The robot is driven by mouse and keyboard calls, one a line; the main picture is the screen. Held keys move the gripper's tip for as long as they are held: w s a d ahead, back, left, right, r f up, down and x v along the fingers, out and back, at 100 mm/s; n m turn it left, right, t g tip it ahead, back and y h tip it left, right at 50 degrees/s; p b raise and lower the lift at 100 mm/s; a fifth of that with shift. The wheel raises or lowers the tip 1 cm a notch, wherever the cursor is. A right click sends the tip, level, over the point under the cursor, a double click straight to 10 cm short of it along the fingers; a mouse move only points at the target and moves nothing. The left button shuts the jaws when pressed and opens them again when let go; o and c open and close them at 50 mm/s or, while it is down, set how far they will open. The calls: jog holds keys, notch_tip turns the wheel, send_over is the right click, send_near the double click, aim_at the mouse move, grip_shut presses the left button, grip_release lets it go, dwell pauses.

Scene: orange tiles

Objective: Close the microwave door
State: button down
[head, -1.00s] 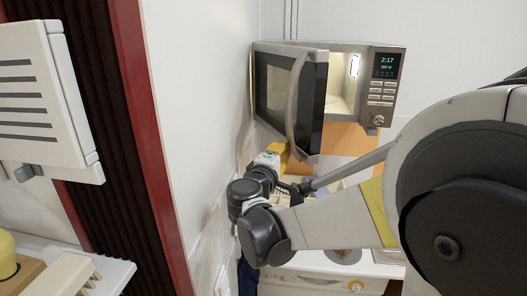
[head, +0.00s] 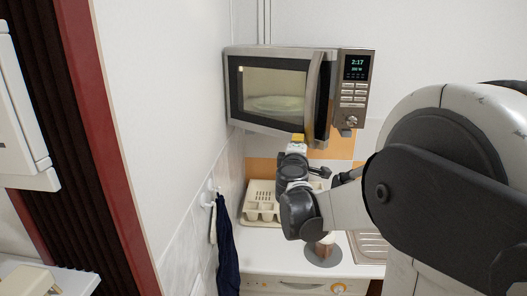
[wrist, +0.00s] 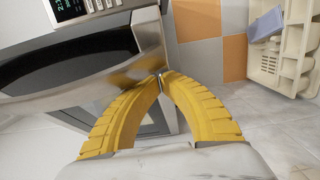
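The microwave (head: 353,93) is on the wall, with its control panel on the right. Its door (head: 232,88) is hinged on the left and slightly ajar. A dark gap shows between the door's handle (head: 316,100) side and the panel. My gripper (head: 298,138) is below the door's lower right part in the head view. In the wrist view, my yellow fingers (wrist: 162,77) meet at their tips with nothing between them. The tips are at the door's lower metal edge (wrist: 130,76). Contact looks likely, but I cannot tell for certain.
A cream dish rack (head: 262,205) is on the white counter (head: 262,250) below the microwave. A dark cloth (head: 227,245) hangs at the left wall. A sink (head: 372,243) is at the right. A red-edged partition (head: 95,120) stands at the far left.

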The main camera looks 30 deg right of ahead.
jog(key=s+d+b+x, duration=0.1)
jog(key=x, duration=0.8)
jog(key=s+d+b+x, duration=0.1)
jog(key=d+x, duration=0.1)
jog(key=x, duration=0.7)
jog(key=shift+s, duration=0.45)
